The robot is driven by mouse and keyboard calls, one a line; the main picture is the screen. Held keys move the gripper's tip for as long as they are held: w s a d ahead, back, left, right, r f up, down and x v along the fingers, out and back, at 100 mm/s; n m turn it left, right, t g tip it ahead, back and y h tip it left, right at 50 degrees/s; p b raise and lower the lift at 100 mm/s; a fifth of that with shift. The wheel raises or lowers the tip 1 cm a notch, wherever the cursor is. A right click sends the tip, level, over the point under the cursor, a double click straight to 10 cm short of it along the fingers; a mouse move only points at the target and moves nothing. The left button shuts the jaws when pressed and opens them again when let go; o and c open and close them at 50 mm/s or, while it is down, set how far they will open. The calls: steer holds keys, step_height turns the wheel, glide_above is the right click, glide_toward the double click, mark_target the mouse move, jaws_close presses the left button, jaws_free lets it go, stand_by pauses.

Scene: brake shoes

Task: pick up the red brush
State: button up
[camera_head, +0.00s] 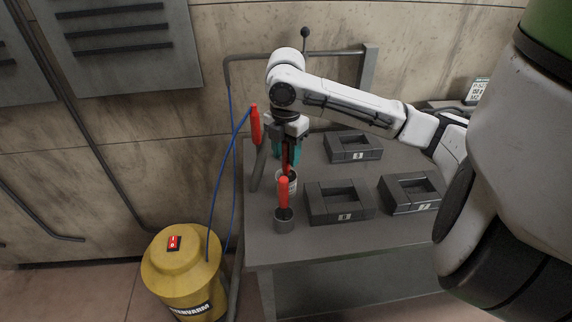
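A red handle (283,192), which looks like a brush handle, stands upright in a small grey cup (284,225) at the table's left front. My gripper (288,158) points down just behind and above it, over a white can (291,178). A narrow dark red part shows between or beside the fingers; I cannot tell whether it is held or stands in the can. The finger gap is too small and dark to judge. Any bristles are hidden.
Several dark numbered trays (322,216) stand on the grey table (300,255). A teal object (298,150) is partly hidden by my gripper. A red-handled tool (255,125) with a blue hose hangs at the left edge. A yellow canister (180,265) stands on the floor.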

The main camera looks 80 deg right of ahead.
jaws_close()
steer(key=shift+r, duration=0.1)
stand_by(0.3)
steer(key=shift+r, duration=0.6)
steer(key=s+a+r+b, duration=0.9)
steer(key=s+r+b, duration=0.1)
steer(key=r, duration=0.1)
steer(key=shift+s+r, duration=0.3)
steer(key=shift+s, duration=0.05)
